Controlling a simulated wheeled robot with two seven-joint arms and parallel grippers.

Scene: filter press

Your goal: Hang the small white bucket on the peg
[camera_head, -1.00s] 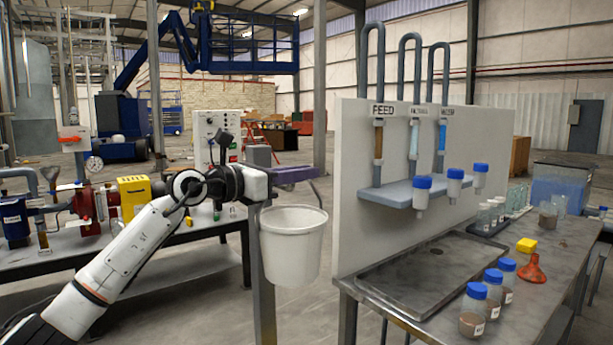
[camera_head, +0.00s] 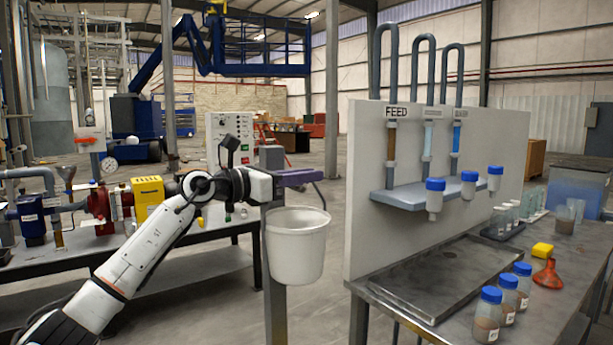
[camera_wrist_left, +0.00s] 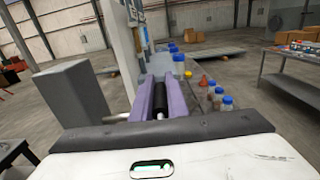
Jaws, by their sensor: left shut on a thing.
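The small white bucket (camera_head: 296,250) hangs upright below my left gripper (camera_head: 312,175) in the head view, clear of the floor. The gripper's purple fingers are shut on the bucket's handle, and a dark grip shows between them in the left wrist view (camera_wrist_left: 160,100). The handle itself is hard to make out in the head view. A grey post (camera_head: 275,310) stands just behind and left of the bucket. In the wrist view a grey block (camera_wrist_left: 70,105) lies left of the fingers, with a thin bar beside it. I cannot tell whether this is the peg. My right gripper is not in view.
A white panel (camera_head: 440,150) labelled FEED stands to the right of the bucket, with a gap between. In front of it is a workbench with a metal tray (camera_head: 435,280), blue-capped bottles (camera_head: 488,315) and an orange funnel (camera_head: 547,275). Another bench (camera_head: 190,265) with a yellow pump is at left.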

